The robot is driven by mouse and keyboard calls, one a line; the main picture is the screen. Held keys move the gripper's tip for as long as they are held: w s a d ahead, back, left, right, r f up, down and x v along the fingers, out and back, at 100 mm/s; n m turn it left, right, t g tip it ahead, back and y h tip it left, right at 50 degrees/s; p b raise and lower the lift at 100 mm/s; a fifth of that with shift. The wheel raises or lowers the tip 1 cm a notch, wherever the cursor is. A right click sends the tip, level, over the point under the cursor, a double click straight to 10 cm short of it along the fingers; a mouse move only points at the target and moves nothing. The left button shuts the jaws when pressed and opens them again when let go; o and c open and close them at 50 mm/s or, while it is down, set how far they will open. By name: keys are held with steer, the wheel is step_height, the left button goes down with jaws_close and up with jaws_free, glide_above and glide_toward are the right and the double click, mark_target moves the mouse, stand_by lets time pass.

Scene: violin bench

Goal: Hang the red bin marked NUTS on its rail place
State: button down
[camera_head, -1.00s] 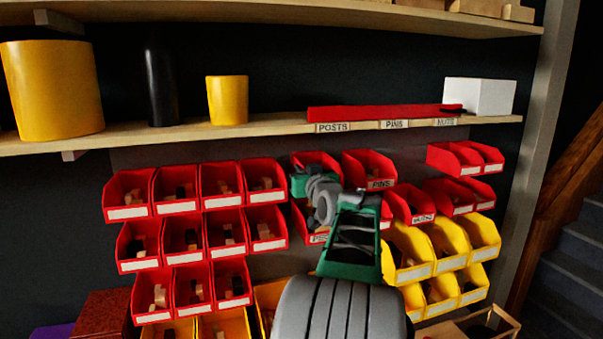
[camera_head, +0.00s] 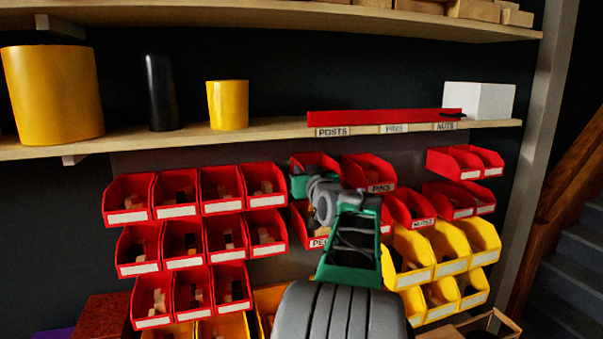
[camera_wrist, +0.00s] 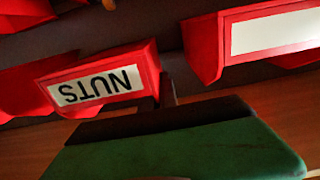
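The red NUTS bin (camera_head: 412,206) is right of my arm in the head view, beside other red bins, its white label facing out. In the wrist view the NUTS bin (camera_wrist: 105,80) shows with its label upside down. A green finger with a dark edge, part of my gripper (camera_wrist: 170,125), lies close by it in that view. Only this side of the gripper shows clearly, so I cannot tell its opening or whether it touches the bin. In the head view my arm hides part of the nearby bins. A small NUTS tag (camera_head: 446,126) is on the shelf edge above.
A PINS bin (camera_head: 369,170) is up and left of the NUTS bin. Yellow bins (camera_head: 452,243) crowd below right, and more red bins (camera_head: 227,233) hang left. The wooden shelf (camera_head: 270,132) above carries a long red bar (camera_head: 375,116) and a white box (camera_head: 480,100).

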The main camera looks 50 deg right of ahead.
steer(key=shift+b+v, duration=1.55)
steer(key=shift+b, duration=0.05)
stand_by(0.4)
steer(key=shift+s+a+f+b, duration=0.15)
steer(key=shift+s+b, duration=0.15)
steer(key=shift+b, duration=0.15)
steer(key=b+v, duration=0.8)
steer(key=v, duration=0.8)
stand_by(0.8)
